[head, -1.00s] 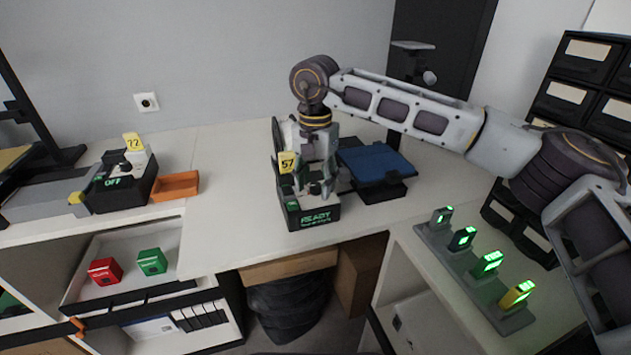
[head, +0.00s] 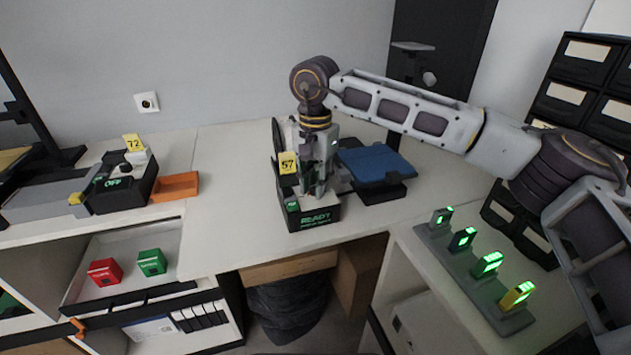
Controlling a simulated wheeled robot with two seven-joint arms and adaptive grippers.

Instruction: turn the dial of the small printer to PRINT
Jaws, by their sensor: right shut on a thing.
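The small printer (head: 311,219) stands near the front edge of the table, right of centre in the head view. It bears a yellow tag marked 57 (head: 288,163), and its front display reads READY. My right gripper (head: 321,192) reaches down onto the printer from above and is shut on its dial, which the fingers mostly hide. I cannot read the dial's setting. My left gripper is not in view.
A second device (head: 122,190) with tag 72 shows OFF at the left, beside an orange tray (head: 175,187). A blue-topped platform (head: 377,164) stands right of the printer. Lit handhelds sit in a grey rack (head: 470,275) at lower right. The table between is clear.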

